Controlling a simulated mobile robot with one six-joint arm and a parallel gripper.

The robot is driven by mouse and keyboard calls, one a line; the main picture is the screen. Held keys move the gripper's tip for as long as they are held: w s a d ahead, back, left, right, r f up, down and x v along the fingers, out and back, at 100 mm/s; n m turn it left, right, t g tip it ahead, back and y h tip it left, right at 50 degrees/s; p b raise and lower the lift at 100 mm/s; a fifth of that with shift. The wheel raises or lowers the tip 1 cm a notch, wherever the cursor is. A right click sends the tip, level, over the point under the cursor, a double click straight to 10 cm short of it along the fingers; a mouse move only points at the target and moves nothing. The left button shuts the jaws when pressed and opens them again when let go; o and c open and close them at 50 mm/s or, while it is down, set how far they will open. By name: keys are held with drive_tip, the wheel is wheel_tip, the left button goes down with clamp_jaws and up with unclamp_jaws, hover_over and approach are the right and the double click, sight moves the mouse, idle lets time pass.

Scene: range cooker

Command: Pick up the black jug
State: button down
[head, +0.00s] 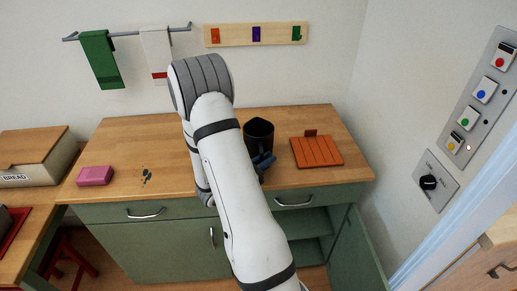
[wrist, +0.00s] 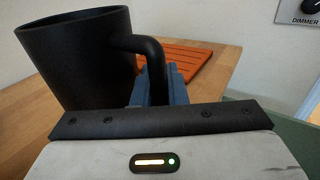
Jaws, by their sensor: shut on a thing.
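The black jug (head: 258,131) is upright at the counter in the head view, just right of my arm. It fills the upper left of the wrist view (wrist: 75,62), with its handle toward my gripper. My gripper (wrist: 160,82) has its blue fingers shut on the jug's handle (wrist: 150,52). The blue fingers also show beside the jug in the head view (head: 264,162). The jug's base is hidden, so I cannot tell whether it touches the counter.
An orange slatted board (head: 317,151) lies right of the jug. A pink block (head: 95,176) and a bread box (head: 32,162) are at the left. The wooden counter (head: 130,140) is mostly clear. A green cabinet door (head: 357,250) stands open below right.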

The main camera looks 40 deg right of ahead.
drive_tip(key=shift+r, duration=0.15)
wheel_tip(320, 180, up, 10)
drive_tip(key=shift+b, duration=0.3)
idle(0.4)
idle(0.5)
